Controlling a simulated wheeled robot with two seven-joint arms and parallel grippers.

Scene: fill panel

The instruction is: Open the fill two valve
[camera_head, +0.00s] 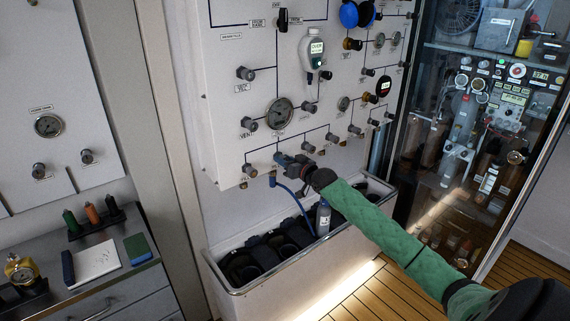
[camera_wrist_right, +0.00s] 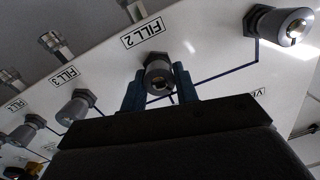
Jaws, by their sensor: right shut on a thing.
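The white fill panel (camera_head: 228,105) stands in front of me with its row of grey valve knobs along the lower edge. In the right wrist view, the fill two valve knob (camera_wrist_right: 158,72) sits just below the "FILL 2" label (camera_wrist_right: 143,32). My right gripper (camera_wrist_right: 158,88) has one blue finger on each side of this knob and is shut on it. In the head view, my right gripper (camera_head: 281,162) is at the panel's lower edge and largely hides the knob. My left gripper is not in view.
The fill three knob (camera_wrist_right: 76,106) is close beside the gripped one. Another knob (camera_wrist_right: 288,27) is at the upper right of the wrist view. Below the panel is a white bin (camera_head: 285,284) with dark slots, a grey bottle (camera_head: 323,218) and a blue hose (camera_head: 292,197).

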